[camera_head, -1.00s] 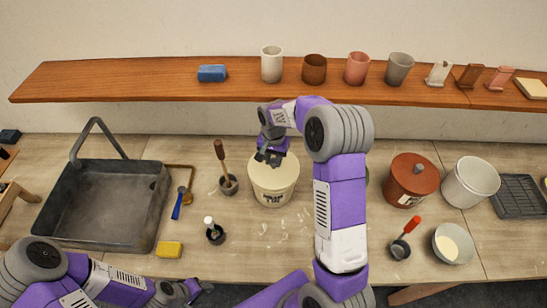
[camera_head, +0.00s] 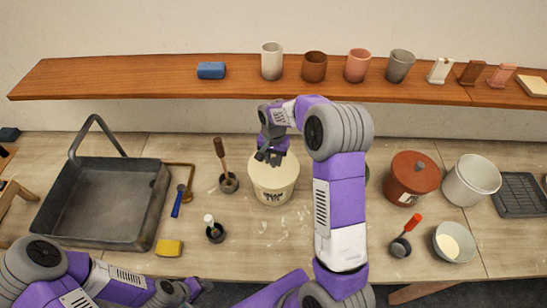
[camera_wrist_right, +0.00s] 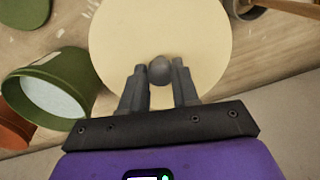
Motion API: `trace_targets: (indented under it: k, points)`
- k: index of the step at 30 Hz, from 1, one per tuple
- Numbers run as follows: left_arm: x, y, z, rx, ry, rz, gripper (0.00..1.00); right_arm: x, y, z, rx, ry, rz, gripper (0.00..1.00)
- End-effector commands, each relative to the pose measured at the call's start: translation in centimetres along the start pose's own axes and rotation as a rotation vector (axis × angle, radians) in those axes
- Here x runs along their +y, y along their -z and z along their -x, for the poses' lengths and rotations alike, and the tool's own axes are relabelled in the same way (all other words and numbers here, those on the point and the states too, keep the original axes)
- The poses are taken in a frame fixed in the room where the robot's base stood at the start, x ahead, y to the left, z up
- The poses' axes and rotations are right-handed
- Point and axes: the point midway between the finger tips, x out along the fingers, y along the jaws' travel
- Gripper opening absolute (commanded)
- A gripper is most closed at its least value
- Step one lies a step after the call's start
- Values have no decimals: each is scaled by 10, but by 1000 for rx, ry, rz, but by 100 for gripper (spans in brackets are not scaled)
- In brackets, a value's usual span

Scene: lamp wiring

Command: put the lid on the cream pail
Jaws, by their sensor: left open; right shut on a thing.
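The cream pail (camera_head: 273,197) stands near the middle of the table, dark lettering on its front. The cream lid (camera_head: 283,170) lies over its mouth and looks level; I cannot tell if it is fully seated. My right gripper (camera_head: 268,158) reaches down from above at the lid's back left part. In the right wrist view the lid (camera_wrist_right: 160,30) is a pale disc with a round grey knob (camera_wrist_right: 160,70). The right gripper (camera_wrist_right: 159,78) is shut on that knob, one finger on each side. My left gripper (camera_head: 195,289) is open and empty at the front edge.
A terracotta lidded pail (camera_head: 404,195) and a white pail (camera_head: 470,182) stand to the right. A green pail (camera_wrist_right: 50,92) stands beside the cream one, mostly hidden by my right arm in the head view.

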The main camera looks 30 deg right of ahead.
Motion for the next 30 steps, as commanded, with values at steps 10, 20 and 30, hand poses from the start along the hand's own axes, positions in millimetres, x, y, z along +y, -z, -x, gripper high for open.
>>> trace_targets:
  k: [10,20,30]
  points:
    - [-2,0,-6,0,0,0,53,0,0,-8,0,0,0,0]
    - [-2,0,-5,0,0,0,53,0,0,-7,0,0,0,60]
    - [-2,0,-7,0,0,0,53,-1,1,14,4,3,0,60]
